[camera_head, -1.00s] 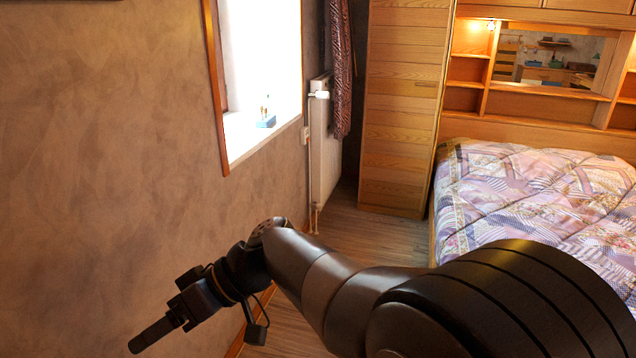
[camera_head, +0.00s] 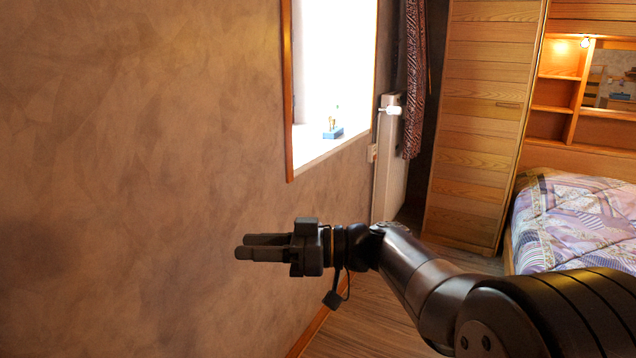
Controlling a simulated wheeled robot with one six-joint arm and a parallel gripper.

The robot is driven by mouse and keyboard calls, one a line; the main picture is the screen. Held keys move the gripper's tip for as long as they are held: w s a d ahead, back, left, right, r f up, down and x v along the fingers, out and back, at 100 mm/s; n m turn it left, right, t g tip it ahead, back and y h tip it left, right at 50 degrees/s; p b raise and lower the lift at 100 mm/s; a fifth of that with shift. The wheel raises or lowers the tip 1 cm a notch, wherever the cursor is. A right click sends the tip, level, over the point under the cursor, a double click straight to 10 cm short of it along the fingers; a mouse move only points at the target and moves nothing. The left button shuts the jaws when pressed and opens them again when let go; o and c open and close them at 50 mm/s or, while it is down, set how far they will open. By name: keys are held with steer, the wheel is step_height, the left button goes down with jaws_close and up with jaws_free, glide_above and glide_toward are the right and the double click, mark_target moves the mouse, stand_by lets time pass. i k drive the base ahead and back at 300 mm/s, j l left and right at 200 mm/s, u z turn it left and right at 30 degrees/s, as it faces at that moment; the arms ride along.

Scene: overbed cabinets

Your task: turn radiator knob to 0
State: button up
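The radiator knob (camera_head: 391,110) is a small white piece at the top near end of the white radiator (camera_head: 396,175), just right of the window. Its dial marking is too small to read. My gripper (camera_head: 238,248) is in front of the plain wall, left of and lower than the knob in the picture and well apart from it. Its fingers point left, away from the radiator. Both dark fingers show one above the other, and the gap between them is unclear. Nothing shows between them.
A window sill (camera_head: 318,150) holds a small blue object (camera_head: 333,132). A patterned curtain (camera_head: 414,80) hangs beside the radiator. A wooden wardrobe (camera_head: 482,120) and a bed (camera_head: 575,215) stand at the right. Bare floor (camera_head: 375,320) lies along the wall.

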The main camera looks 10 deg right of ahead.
mark_target(392, 110)
steer(key=i+z, duration=0.3)
steer(key=i, duration=0.25)
steer(key=i+z, duration=0.3)
steer(key=i, duration=0.3)
steer(key=i+j+z, duration=0.25)
steer(key=i, duration=0.3)
steer(key=i+j+z, duration=0.1)
steer(key=i+z, duration=0.3)
steer(key=i, duration=1.25)
steer(key=i+l+u, duration=0.2)
steer(key=i, duration=0.6)
